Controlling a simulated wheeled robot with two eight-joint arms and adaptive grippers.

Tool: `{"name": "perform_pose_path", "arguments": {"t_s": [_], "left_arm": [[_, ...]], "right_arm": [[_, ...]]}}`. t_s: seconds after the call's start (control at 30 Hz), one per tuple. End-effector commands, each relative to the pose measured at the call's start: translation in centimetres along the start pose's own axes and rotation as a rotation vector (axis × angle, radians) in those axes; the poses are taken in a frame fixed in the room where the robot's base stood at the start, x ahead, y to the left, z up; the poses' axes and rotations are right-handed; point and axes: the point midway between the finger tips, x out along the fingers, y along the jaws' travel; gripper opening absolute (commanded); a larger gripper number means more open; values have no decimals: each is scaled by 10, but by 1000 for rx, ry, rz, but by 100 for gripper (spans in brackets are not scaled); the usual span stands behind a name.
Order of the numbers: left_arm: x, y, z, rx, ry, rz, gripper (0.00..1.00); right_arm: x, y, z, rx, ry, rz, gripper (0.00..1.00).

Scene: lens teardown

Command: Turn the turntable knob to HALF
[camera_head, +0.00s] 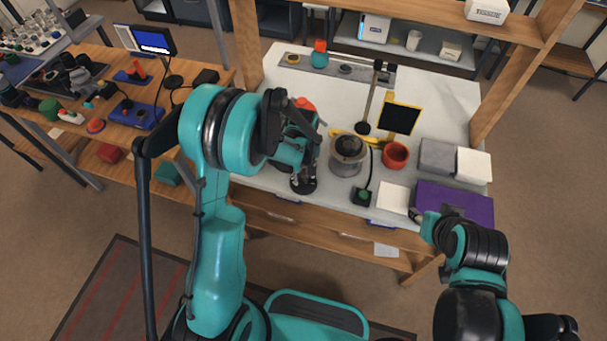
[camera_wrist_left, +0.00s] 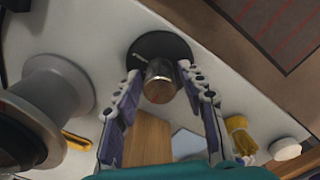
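A metal knob (camera_wrist_left: 160,82) stands on a black round base, with its blunt end toward the left wrist camera. The black base (camera_head: 303,184) also shows near the bench's front edge in the head view. My left gripper (camera_wrist_left: 160,78) points at the knob, one finger on each side. It is open, with a narrow gap beside the knob; contact at the fingertips is hard to tell. A grey round device (camera_head: 347,156), perhaps the turntable, stands to the right of the base. No HALF marking is readable. My right gripper (camera_head: 418,216) is mostly hidden beside the purple mat.
A small box with a green button (camera_head: 362,196), an orange-red cup (camera_head: 395,155) and a black panel on a yellow stand (camera_head: 399,119) are to the right. A purple mat (camera_head: 470,203) lies at the right front. The grey device is close beside my left gripper.

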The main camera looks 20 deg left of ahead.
Motion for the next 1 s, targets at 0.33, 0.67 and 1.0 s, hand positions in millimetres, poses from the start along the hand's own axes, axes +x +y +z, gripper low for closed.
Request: {"name": "perform_pose_path", "arguments": {"t_s": [0.33,0.67,1.0], "left_arm": [[0,0,0,5,0,0,0],[1,0,0,125,0,0,0],[2,0,0,422,-1,0,0]], "right_arm": [[0,0,0,0,0,0,40],[5,0,3,0,0,0,40],[13,0,10,0,0,0,40]]}}
